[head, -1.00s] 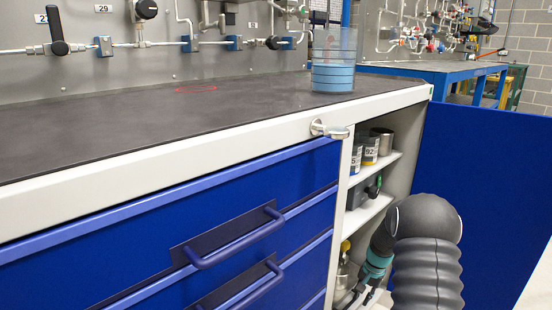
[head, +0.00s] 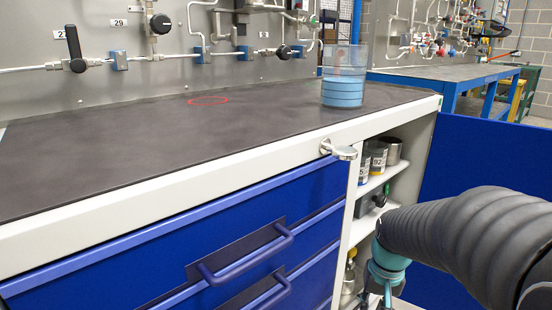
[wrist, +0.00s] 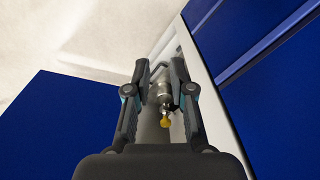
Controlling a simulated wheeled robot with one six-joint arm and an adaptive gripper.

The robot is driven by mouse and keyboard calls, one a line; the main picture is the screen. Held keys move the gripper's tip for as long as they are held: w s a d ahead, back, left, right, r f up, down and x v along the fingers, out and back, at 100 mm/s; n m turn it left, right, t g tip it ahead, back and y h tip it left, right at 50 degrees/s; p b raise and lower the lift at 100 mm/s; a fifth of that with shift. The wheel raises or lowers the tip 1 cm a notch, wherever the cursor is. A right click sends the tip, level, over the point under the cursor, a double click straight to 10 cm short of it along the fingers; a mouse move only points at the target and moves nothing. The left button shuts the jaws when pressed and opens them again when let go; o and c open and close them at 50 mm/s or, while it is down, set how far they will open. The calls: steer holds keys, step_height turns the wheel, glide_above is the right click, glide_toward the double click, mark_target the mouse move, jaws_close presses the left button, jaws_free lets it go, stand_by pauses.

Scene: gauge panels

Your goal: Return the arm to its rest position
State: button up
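My grey arm (head: 470,235) reaches in from the right edge of the head view, in front of the open cabinet, and bends down at a teal wrist joint (head: 388,270). My gripper (wrist: 159,65) shows in the wrist view with its two dark fingers apart and nothing clearly held between them. A metal fitting with a yellow knob (wrist: 165,122) shows in the gap between the fingers, seemingly beyond them. A yellow-topped metal item (head: 350,268) also shows low in the cabinet in the head view. The fingertips are mostly hidden or cut off in the head view.
The blue open door (head: 485,160) stands right of the cabinet shelves (head: 378,182), which hold jars (head: 376,158) and a metal cup (head: 393,150). A clear beaker of blue liquid (head: 343,92) stands on the dark worktop (head: 130,150), near a red ring (head: 208,100). Drawer handles (head: 245,255) jut out.

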steer(key=s+a+r+n+t+p, duration=0.2)
steer(key=s+a+r+t+p, duration=0.2)
steer(key=s+r, duration=0.8)
steer(key=shift+s+a+r+t, duration=0.4)
steer(key=shift+a+r, duration=0.25)
steer(key=shift+r, duration=0.85)
